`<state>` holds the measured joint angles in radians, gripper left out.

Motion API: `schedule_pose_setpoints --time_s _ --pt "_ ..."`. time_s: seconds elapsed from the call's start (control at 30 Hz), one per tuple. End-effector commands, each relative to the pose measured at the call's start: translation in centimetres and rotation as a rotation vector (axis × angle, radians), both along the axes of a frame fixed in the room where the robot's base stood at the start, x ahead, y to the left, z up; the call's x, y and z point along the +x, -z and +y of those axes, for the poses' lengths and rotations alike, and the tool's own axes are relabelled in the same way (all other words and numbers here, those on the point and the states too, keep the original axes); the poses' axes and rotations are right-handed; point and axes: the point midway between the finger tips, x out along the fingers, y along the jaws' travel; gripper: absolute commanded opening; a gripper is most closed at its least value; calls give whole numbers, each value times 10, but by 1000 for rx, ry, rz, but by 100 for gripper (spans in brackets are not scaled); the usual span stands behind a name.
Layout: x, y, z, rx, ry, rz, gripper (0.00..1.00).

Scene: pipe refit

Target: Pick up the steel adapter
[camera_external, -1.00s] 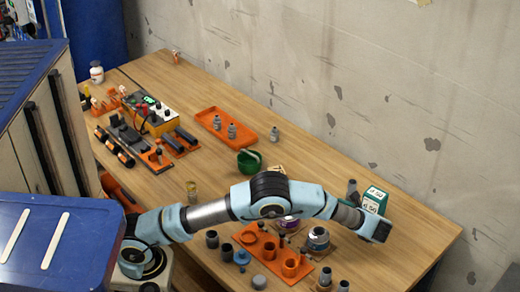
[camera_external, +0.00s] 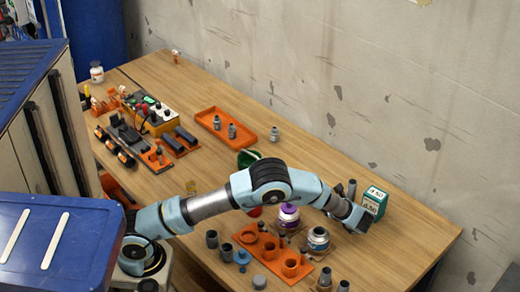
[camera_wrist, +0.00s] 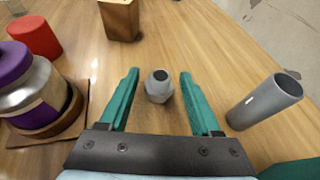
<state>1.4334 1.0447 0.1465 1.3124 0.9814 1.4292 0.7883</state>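In the wrist view, a grey steel adapter (camera_wrist: 158,88) with a hexagonal collar and a dark round opening stands on the wooden table. My gripper (camera_wrist: 158,75) is open, with one teal finger on each side of it. There is a visible gap on both sides, and neither finger appears to touch it. I cannot tell how far the fingertips are above the table. In the external view my arm hides this adapter and the fingers.
A grey pipe (camera_wrist: 264,101) stands close to the right finger. A purple-topped silver container (camera_wrist: 30,92), a red cylinder (camera_wrist: 35,37) and a wooden block (camera_wrist: 119,19) stand left and beyond. A green-and-white box (camera_external: 374,202) is beside my wrist. An orange tray (camera_external: 205,113) holds similar fittings.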

Motion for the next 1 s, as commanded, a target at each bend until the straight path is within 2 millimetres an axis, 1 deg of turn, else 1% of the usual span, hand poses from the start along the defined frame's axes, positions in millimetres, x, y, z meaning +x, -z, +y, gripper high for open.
schedule_pose_setpoints --time_s 0.03,0.07,0.53,0.57,1.0 --pt "0 0 0 0 0 0 58" --pt "0 0 0 0 0 0 55" --pt "0 0 0 -1 0 1 2" --pt "-1 0 0 -1 0 1 0" --pt "-1 1 0 0 0 1 0"
